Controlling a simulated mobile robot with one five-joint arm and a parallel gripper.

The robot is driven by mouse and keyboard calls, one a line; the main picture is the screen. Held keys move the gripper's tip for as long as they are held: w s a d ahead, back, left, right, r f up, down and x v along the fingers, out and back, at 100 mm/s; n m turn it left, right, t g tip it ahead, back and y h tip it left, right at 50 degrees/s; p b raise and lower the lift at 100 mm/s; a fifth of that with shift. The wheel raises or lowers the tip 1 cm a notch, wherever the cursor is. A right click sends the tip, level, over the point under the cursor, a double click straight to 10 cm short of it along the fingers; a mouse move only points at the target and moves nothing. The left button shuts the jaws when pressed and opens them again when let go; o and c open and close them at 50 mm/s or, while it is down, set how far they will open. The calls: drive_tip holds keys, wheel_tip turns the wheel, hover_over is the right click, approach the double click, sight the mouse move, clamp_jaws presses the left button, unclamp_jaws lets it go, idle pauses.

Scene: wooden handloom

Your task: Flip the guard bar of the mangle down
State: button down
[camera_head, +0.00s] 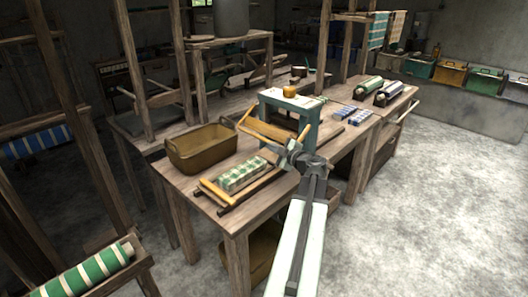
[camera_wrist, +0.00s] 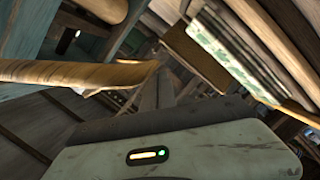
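The mangle (camera_head: 305,106) is a teal frame with a pale top on the wooden table, with a small yellow-orange object on top. A tan wooden bar (camera_head: 262,130), which looks like the guard bar, sticks out from its left front and slants down to the right. My gripper (camera_head: 295,155) is just in front of the mangle, close to the bar's lower right end. In the wrist view the tan bar (camera_wrist: 75,73) runs in from the left and ends near the dark finger part. I cannot tell whether they touch. The fingertips are not clear.
A brown bin (camera_head: 201,150) stands left of the mangle. Folded green checked cloth (camera_head: 242,174) lies by a wooden frame at the table's front; it also shows in the wrist view (camera_wrist: 215,48). Rolled cloths (camera_head: 368,86) lie at the right. The floor at right is clear.

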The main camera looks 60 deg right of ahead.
drive_tip(key=d+f+b, duration=0.1)
drive_tip(key=f, duration=0.1)
drive_tip(key=s+d+f+b, duration=0.1)
drive_tip(key=d, duration=0.1)
drive_tip(key=shift+d+f+b, duration=0.15)
drive_tip(key=shift+f+b, duration=0.2)
drive_tip(key=shift+b, duration=0.05)
drive_tip(key=shift+s, duration=0.15)
drive_tip(key=shift+d, duration=0.15)
drive_tip(key=w+a+r+p, duration=0.1)
drive_tip(key=a, duration=0.4)
drive_tip(key=f+v, duration=0.1)
drive_tip(key=v, duration=0.8)
drive_tip(key=shift+s, duration=0.5)
drive_tip(key=shift+w+a, duration=0.1)
drive_tip(key=shift+a, duration=0.05)
